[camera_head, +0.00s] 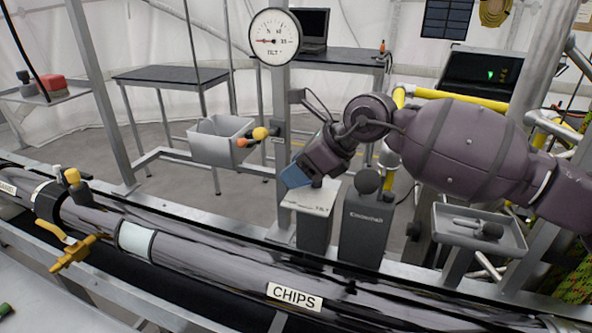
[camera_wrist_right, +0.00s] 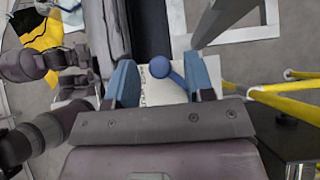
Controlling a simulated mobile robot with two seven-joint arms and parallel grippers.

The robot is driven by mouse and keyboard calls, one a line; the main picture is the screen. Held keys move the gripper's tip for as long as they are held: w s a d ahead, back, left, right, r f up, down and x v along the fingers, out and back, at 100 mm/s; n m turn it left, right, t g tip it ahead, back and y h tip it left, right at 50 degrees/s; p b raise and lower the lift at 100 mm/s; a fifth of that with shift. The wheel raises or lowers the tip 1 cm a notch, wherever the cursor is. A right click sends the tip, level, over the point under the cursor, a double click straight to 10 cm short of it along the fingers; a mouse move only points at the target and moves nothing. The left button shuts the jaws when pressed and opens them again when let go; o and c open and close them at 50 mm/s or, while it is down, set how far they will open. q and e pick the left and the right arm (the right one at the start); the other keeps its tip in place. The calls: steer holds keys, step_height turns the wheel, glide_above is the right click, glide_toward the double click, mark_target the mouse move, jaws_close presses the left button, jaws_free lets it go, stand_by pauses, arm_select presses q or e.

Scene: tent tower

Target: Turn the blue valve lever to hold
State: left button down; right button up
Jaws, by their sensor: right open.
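The blue valve lever (camera_wrist_right: 162,68) shows in the right wrist view as a short stem with a round knob, over a pale plate. In the head view it is hidden, or cannot be told from the blue fingers. My right gripper (camera_head: 295,177) is just above the pale top of a grey box (camera_head: 313,232). In the wrist view my right gripper (camera_wrist_right: 160,82) is open, with one blue finger on each side of the lever. The knob looks nearer the right finger; whether they touch is unclear.
A dark box (camera_head: 364,228) with a round black knob stands right of the grey box. A large pipe (camera_head: 215,250) labelled CHIPS runs in front. A dial gauge (camera_head: 274,37) is on a post behind. A grey tray (camera_head: 478,238) holds a tool at right.

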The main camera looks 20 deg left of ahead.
steer(key=shift+a+f, duration=0.25)
